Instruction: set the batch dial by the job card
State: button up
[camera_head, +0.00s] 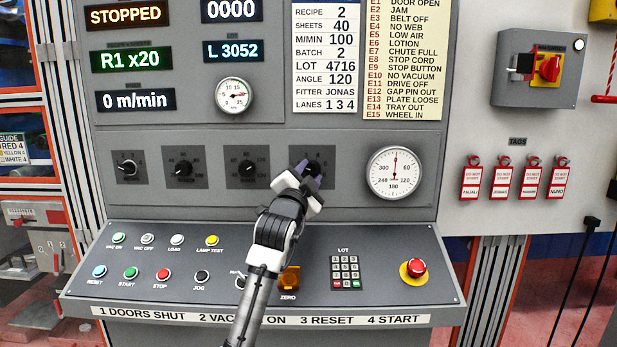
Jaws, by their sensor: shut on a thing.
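The job card (326,60) is the white panel at top centre; it reads BATCH 2. A row of dials sits on the grey panel below it. The rightmost dial (326,163), on a dark square plate with small numbers, is at my gripper (309,172). My gripper reaches up from below and is shut on this dial's knob. The fingers cover much of the knob, so its pointer cannot be read. The plate's numbers are too small to read surely.
Three other dials stand left: the first (128,168), second (184,169) and third (247,168). A round angle gauge (394,173) is close right of my gripper. Below is a sloped console (200,300) with buttons, a keypad (345,272) and a red stop button (416,268).

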jog(key=o, duration=1)
jog(key=b+v, duration=0.4)
jog(key=v, duration=0.9)
jog(key=shift+s, duration=0.4)
jog(key=shift+a+f, duration=0.1)
